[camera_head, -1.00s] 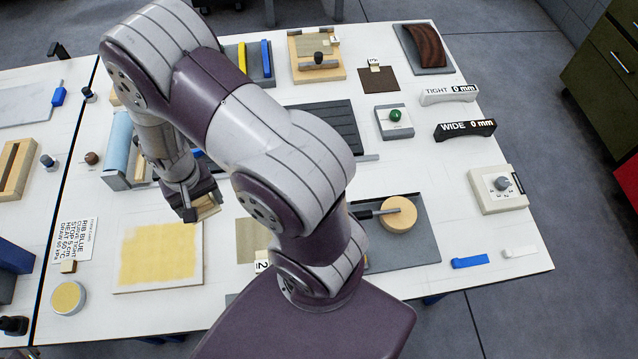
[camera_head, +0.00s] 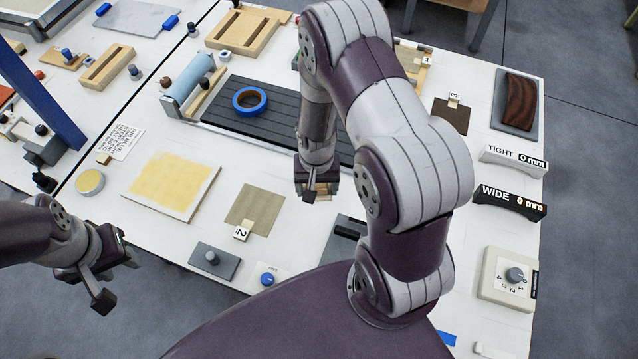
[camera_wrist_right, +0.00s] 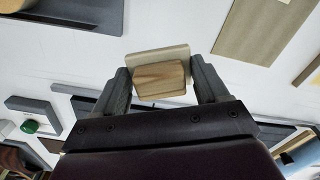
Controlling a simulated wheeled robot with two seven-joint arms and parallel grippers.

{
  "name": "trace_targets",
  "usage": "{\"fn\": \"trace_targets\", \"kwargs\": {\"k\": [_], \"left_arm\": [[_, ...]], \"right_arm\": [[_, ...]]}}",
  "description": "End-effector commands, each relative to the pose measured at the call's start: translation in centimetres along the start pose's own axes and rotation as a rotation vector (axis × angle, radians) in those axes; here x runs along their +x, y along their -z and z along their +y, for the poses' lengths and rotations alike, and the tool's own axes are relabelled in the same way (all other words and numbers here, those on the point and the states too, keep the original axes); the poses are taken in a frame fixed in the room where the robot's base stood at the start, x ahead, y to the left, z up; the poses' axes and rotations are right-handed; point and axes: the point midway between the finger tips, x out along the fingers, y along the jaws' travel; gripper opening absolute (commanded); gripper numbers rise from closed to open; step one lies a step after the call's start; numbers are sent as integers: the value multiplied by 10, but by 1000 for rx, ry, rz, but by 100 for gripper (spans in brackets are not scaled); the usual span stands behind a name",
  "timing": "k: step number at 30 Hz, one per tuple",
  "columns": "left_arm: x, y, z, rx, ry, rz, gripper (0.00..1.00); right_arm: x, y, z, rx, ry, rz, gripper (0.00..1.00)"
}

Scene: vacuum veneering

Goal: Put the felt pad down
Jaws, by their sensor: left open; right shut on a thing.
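The felt pad is a small wooden block (camera_wrist_right: 160,80) with a cream layer (camera_wrist_right: 158,55) on its far side. My right gripper (camera_wrist_right: 160,88) is shut on the wooden block, with one finger at each side. In the head view my right gripper (camera_head: 318,192) points down over the table, right of the tan veneer sheet tagged 2 (camera_head: 256,207); the pad (camera_head: 321,190) is mostly hidden there. I cannot tell whether it touches the table. My left gripper (camera_head: 118,280) is open and empty, in front of the table's near edge.
A white board with a yellow patch (camera_head: 172,184) lies left of the veneer sheet. The dark ribbed board (camera_head: 262,124) holds a blue tape roll (camera_head: 250,101). A grey plate with a knob (camera_head: 214,260) lies near the front edge. Bare white table surrounds the veneer sheet.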

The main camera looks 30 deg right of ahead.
Motion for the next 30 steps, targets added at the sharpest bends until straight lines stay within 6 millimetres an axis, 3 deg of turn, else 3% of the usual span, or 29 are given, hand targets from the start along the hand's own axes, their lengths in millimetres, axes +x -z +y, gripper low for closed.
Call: {"fn": "trace_targets", "kwargs": {"k": [3, 6, 14, 25, 26, 27, 30], "left_arm": [[-8, 1, 0, 0, 0, 0, 43], [-10, 1, 0, 0, 0, 0, 43], [-24, 3, 0, 0, 0, 0, 43], [-17, 2, 0, 0, 0, 0, 43], [-19, 2, 0, 0, 0, -1, 43], [-19, 2, 0, 0, 0, 0, 43], [-19, 2, 0, 0, 0, 0, 43]], "right_arm": [[12, 25, -2, 1, 0, 0, 45], [20, 34, -2, 0, 0, -1, 45], [59, 36, -3, -1, 0, -1, 45], [67, 36, -3, 0, 0, 1, 45], [65, 36, -3, 0, 0, 1, 83], [65, 36, -3, 0, 0, 1, 96], [64, 36, -3, 0, 0, 1, 99]]}}
